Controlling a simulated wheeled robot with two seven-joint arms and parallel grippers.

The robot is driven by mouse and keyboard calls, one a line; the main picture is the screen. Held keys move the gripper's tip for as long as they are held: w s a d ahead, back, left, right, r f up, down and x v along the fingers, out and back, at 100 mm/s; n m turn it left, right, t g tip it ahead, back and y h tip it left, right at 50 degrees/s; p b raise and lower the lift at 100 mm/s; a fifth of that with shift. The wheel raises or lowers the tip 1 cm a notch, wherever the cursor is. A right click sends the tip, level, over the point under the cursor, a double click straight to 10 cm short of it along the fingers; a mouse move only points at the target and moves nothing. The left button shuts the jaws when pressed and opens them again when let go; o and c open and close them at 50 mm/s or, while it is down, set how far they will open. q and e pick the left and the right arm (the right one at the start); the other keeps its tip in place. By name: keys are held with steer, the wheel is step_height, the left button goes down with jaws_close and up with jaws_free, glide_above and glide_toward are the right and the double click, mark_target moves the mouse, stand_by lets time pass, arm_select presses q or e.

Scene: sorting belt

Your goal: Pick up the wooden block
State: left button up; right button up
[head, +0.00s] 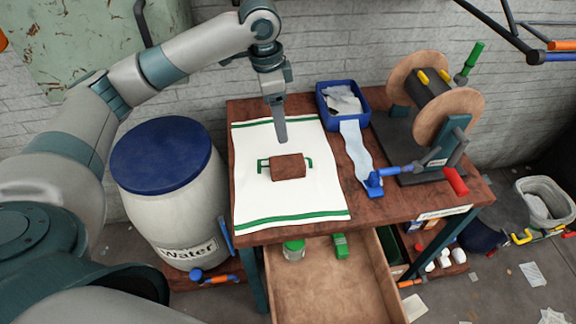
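The wooden block (288,166) is reddish brown and lies on a white cloth with green stripes (255,205) on the table. Green bracket-like parts stick out at its left and right ends. My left gripper (281,138) points down just behind and above the block in the picture, apart from it. Its fingers are seen edge-on as one narrow shape, so I cannot tell whether it is open or shut. Nothing shows held in it. My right gripper is not in view.
A blue bin (325,106) and a machine with wooden discs (455,108) stand on the table (385,208) to the right. A blue-lidded water barrel (175,215) stands at the left. An open drawer (325,285) sticks out below the front edge. Cloth around the block is clear.

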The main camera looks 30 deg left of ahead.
arm_select(q)
steer(key=p, duration=0.3)
glide_toward(287, 162)
steer(key=f, duration=0.5)
steer(key=shift+w+d, duration=0.1)
steer(key=shift+d, duration=0.3)
steer(key=shift+w+f+p, duration=0.1)
steer(key=shift+f+p, duration=0.35)
steer(key=shift+f, duration=0.15)
step_height(287, 162, down, 3)
steer(key=shift+w+d+f+p, duration=0.1)
steer(key=shift+w+p, duration=0.1)
steer(key=shift+p, duration=0.45)
steer(key=shift+f, duration=0.4)
steer(key=c, duration=1.3)
